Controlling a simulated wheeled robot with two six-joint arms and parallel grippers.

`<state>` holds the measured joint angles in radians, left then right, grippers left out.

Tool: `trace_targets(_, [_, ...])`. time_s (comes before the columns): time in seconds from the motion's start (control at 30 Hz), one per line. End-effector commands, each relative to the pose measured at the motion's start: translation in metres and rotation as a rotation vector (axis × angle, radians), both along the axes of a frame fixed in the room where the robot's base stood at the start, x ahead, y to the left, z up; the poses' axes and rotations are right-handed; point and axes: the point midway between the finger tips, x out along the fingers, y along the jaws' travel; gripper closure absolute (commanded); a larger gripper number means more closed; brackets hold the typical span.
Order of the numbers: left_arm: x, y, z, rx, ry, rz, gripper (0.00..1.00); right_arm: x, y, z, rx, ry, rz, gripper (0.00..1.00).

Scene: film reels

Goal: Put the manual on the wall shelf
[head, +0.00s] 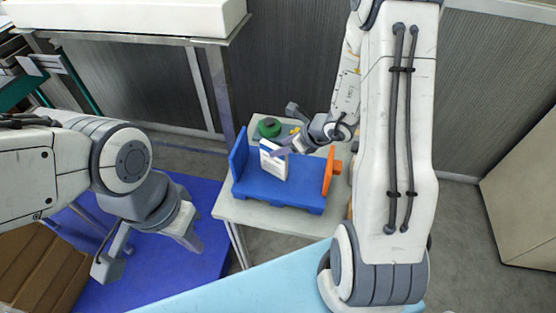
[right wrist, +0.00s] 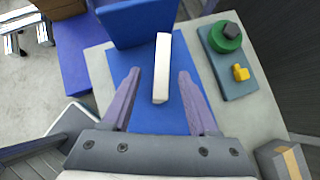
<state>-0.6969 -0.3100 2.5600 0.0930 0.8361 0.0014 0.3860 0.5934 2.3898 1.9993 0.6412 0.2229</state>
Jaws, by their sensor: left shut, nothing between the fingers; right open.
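The manual, a white upright slab with a blue mark, is in the head view (head: 272,162), standing in a blue holder (head: 285,191) on a small grey table. In the right wrist view, the manual (right wrist: 161,70) shows as a narrow white edge between and just beyond my right fingertips. My right gripper (head: 285,148) is open around the line of the manual; its two fingers (right wrist: 160,80) stand apart, with gaps on both sides. My left gripper (head: 190,240) is shut and empty, low over the blue floor area at left.
The holder has a blue end plate (head: 239,153) and an orange end piece (head: 329,171). Behind it lies a grey-blue plate (right wrist: 232,62) with a green round part and a yellow part. A white slab (head: 130,18) rests on a metal frame at upper left. A light-blue surface (head: 250,285) is in front.

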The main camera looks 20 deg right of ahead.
Motion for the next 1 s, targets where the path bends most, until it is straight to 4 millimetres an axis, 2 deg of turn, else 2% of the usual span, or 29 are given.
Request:
trace_targets(0.1, [0.0, 0.0, 0.002, 0.0, 0.0, 0.0, 1.0, 0.009, 0.006, -0.011, 0.0, 0.001, 0.003, 0.4])
trace_targets(0.23, [0.0, 0.0, 0.003, 0.0, 0.0, 0.0, 1.0, 0.013, 0.009, -0.016, 0.0, 0.0, 0.004, 0.4])
trace_targets(0.5, [0.0, 0.0, 0.021, 0.0, 0.0, 0.001, 1.0, 0.032, 0.02, -0.035, 0.0, 0.001, 0.003, 0.4])
trace_targets(0.63, [0.0, 0.0, 0.022, 0.0, 0.0, 0.001, 1.0, 0.04, 0.024, -0.047, -0.001, -0.001, 0.003, 0.4])
trace_targets(0.93, [0.0, 0.0, 0.022, 0.0, 0.0, 0.001, 1.0, 0.044, 0.026, -0.052, -0.002, -0.002, 0.002, 0.4])
trace_targets(0.97, [0.0, 0.0, 0.022, 0.0, 0.0, 0.001, 1.0, 0.044, 0.025, -0.052, -0.002, -0.002, 0.002, 0.44])
trace_targets(1.0, [0.0, 0.0, 0.022, 0.0, 0.0, 0.001, 1.0, 0.043, 0.025, -0.052, -0.002, -0.002, 0.002, 0.59])
